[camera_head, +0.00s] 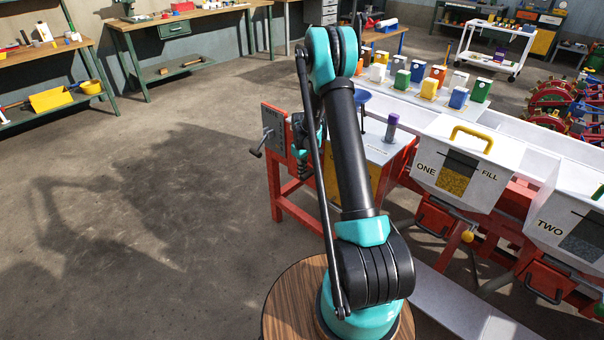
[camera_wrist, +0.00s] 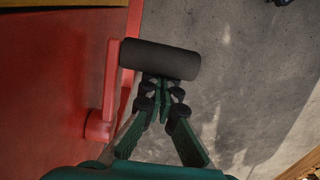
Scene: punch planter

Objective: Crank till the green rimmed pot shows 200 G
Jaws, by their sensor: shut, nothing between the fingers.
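In the wrist view a black cylindrical crank handle (camera_wrist: 160,58) sticks out from a red crank arm (camera_wrist: 107,95) beside a red panel. My gripper (camera_wrist: 161,88) is shut and empty, with its green fingers meeting just below the handle; I cannot tell whether the tips touch it. In the head view a dark crank (camera_head: 257,151) shows on the grey panel (camera_head: 274,128) at the left end of the red-framed machine; I cannot tell if it is the same one. My gripper's fingers are mostly hidden there behind my arm. I cannot make out a green rimmed pot or a weight reading.
White hoppers marked ONE (camera_head: 465,165) and TWO (camera_head: 575,225) stand on the machine at right. A purple-topped post (camera_head: 391,127) and several coloured containers (camera_head: 428,88) stand farther back. Workbenches (camera_head: 180,15) line the wall. The floor (camera_head: 150,200) at left is clear.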

